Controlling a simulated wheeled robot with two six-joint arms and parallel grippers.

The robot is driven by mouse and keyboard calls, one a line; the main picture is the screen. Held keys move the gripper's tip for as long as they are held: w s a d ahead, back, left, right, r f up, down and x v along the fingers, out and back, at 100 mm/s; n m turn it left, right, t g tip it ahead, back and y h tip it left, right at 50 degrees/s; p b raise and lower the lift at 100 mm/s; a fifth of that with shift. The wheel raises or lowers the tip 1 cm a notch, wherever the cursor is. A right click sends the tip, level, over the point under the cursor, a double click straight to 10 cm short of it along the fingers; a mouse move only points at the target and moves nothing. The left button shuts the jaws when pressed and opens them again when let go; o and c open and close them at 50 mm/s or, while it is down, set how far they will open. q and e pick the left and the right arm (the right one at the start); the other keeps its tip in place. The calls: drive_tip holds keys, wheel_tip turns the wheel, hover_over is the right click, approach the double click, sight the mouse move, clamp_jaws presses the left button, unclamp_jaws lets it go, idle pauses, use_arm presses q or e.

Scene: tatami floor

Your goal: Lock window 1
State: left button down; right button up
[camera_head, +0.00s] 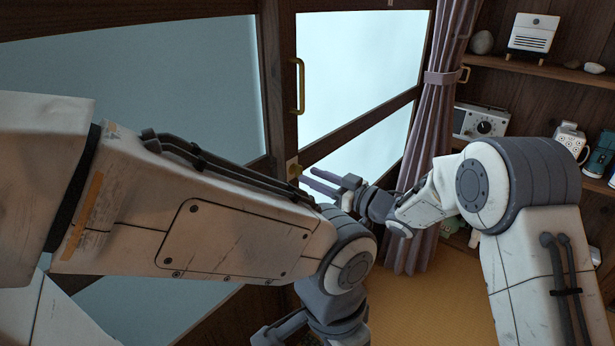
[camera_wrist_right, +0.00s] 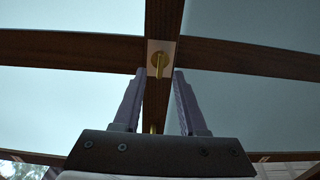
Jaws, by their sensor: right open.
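The window (camera_head: 360,60) has dark wooden frames and pale blue panes. Its small brass lock (camera_head: 292,168) sits on a light plate on the upright frame, below a long brass handle (camera_head: 298,87). My right gripper (camera_head: 308,176) is open, with its fingertips just right of the lock in the head view. In the right wrist view the lock knob (camera_wrist_right: 158,60) appears between and slightly beyond the two fingertips; I cannot tell whether they touch it. My left gripper (camera_head: 280,334) is low at the bottom edge, partly cut off, and its opening is unclear.
A mauve curtain (camera_head: 436,130) hangs tied right of the window. Wooden shelves (camera_head: 545,68) beyond it hold a radio (camera_head: 481,122), a mug (camera_head: 570,142) and other small objects. The tan floor (camera_head: 430,305) below is clear where visible. My left arm covers much of the left window.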

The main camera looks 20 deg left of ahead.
sight(299, 172)
drive_tip(key=shift+x, duration=1.2)
clamp_jaws()
